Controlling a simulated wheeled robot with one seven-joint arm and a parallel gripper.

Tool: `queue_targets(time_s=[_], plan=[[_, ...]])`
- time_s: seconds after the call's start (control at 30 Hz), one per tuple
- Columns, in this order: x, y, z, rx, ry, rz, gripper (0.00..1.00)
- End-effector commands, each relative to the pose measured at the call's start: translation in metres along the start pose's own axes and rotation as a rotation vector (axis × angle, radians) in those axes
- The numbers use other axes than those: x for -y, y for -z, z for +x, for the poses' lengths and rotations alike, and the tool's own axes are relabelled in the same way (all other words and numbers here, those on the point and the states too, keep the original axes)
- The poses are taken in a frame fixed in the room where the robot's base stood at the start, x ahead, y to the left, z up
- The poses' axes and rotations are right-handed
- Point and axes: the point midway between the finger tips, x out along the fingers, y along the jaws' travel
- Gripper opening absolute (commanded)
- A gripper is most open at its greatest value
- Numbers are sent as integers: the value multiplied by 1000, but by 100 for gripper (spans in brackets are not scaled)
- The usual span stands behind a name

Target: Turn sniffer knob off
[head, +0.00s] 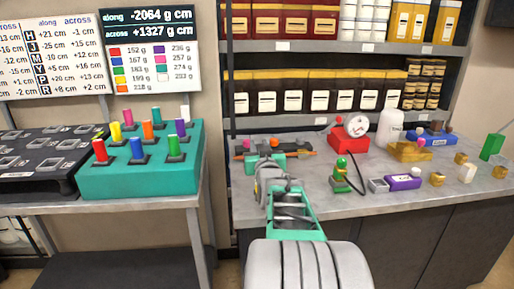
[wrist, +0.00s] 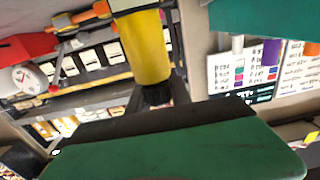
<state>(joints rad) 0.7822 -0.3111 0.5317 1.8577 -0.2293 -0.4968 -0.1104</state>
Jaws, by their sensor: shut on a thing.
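My gripper (head: 265,156) is at the back left of the right bench, past the end of my arm. In the wrist view, which is upside down, a large green finger with a dark edge fills the bottom. A yellow cylinder (wrist: 146,48) with a black end stands against it, and my gripper appears shut on it. The head view hides this grip behind my arm. I cannot make out a part clearly marked as the sniffer knob. A green device (head: 341,172) with a dark cable stands on the bench, right of my arm.
A red box with a white gauge (head: 350,132) stands behind, with a purple box (head: 403,182) in front. An orange rod (head: 300,152) lies near the back wall. A teal block with coloured pegs (head: 140,180) is on the left table. Stocked shelves (head: 330,48) rise behind.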

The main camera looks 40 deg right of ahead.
Motion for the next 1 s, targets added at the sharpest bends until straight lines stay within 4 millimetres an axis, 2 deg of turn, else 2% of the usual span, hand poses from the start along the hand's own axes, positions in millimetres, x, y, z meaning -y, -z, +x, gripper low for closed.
queue_targets(time_s=[0.27, 0.3, 0.53, 0.83, 1.0], plan=[[0, 0, 0, 1, 0, 0, 0], [0, -1, 0, 1, 0, 0, 28], [0, 0, 0, 1, 0, 0, 46], [0, 0, -3, 0, 0, 0, 47], [0, 1, -31, -2, 0, 0, 47]])
